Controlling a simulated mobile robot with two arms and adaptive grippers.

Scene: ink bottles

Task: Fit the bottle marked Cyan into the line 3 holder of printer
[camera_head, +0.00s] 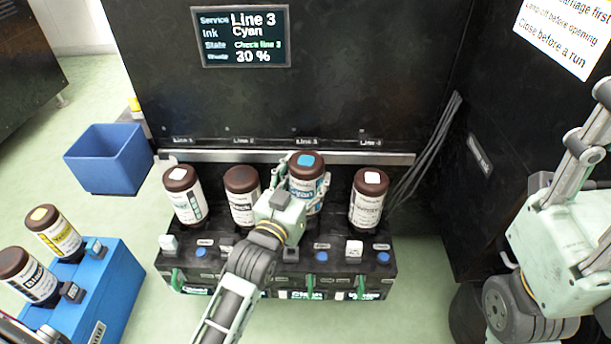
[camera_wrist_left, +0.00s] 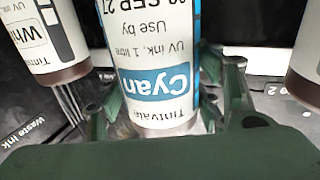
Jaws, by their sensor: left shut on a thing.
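The Cyan bottle (camera_head: 308,167), with a brown cap and blue square, stands about upright at the third place in the printer's black holder row (camera_head: 240,275). Its cap sits slightly higher than its neighbours' caps. My left gripper (camera_head: 305,190) is shut around it. In the left wrist view the blue Cyan label (camera_wrist_left: 158,84) appears upside down between the fingers. The bottle's foot and the line 3 holder are hidden by my gripper, so I cannot tell whether it is seated. My right gripper (camera_head: 590,135) is partly in view at the right edge, away from the bottles.
Other brown-capped bottles stand close by: one at far left (camera_head: 184,196), one at line 2 (camera_head: 241,195), one at line 4 (camera_head: 368,200). A blue crate (camera_head: 106,285) holds two bottles. A blue bin (camera_head: 108,160) is at left. The screen (camera_head: 240,37) reads Line 3, Cyan, 30 %.

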